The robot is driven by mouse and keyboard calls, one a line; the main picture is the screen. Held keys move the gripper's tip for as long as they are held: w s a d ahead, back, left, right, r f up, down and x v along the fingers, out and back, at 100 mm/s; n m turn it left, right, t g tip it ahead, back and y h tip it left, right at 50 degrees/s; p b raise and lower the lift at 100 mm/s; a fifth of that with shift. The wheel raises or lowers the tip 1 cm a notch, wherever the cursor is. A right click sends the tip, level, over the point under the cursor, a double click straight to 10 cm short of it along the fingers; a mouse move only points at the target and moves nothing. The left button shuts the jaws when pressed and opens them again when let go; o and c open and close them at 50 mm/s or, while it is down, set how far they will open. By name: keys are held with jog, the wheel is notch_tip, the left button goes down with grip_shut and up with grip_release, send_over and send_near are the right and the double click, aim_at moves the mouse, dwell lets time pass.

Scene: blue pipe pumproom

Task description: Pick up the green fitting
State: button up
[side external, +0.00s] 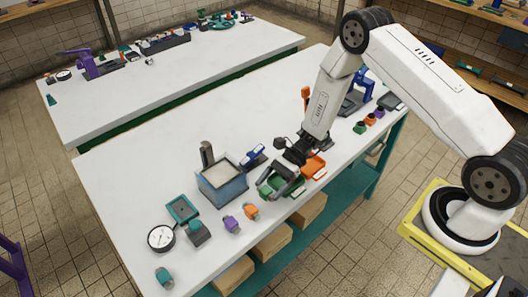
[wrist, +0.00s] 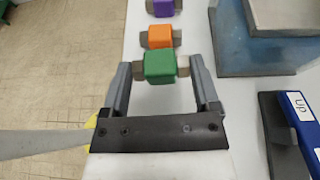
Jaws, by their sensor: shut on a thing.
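The green fitting (wrist: 160,66) has a green block body with grey ends, and lies crosswise between my fingers in the wrist view. My gripper (wrist: 159,75) is shut on it, with one finger at each grey end. In the side external view my gripper (side external: 285,181) is low over the near edge of the white table, among green and orange items. There the fitting is hard to tell apart from the green things around the fingers. I cannot tell whether it touches the table.
An orange fitting (wrist: 160,37) and a purple fitting (wrist: 162,8) stand in line beyond the green one. A blue-grey box (side external: 222,182) and a blue-handled item (wrist: 298,120) are to the right in the wrist view. An orange tray (side external: 313,166) is close to my gripper.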

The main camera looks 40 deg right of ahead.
jog(key=s+d+r, duration=0.3)
jog(key=s+r, duration=0.7)
jog(key=s, duration=0.3)
jog(key=shift+s, duration=0.4)
jog(key=shift+w, duration=0.1)
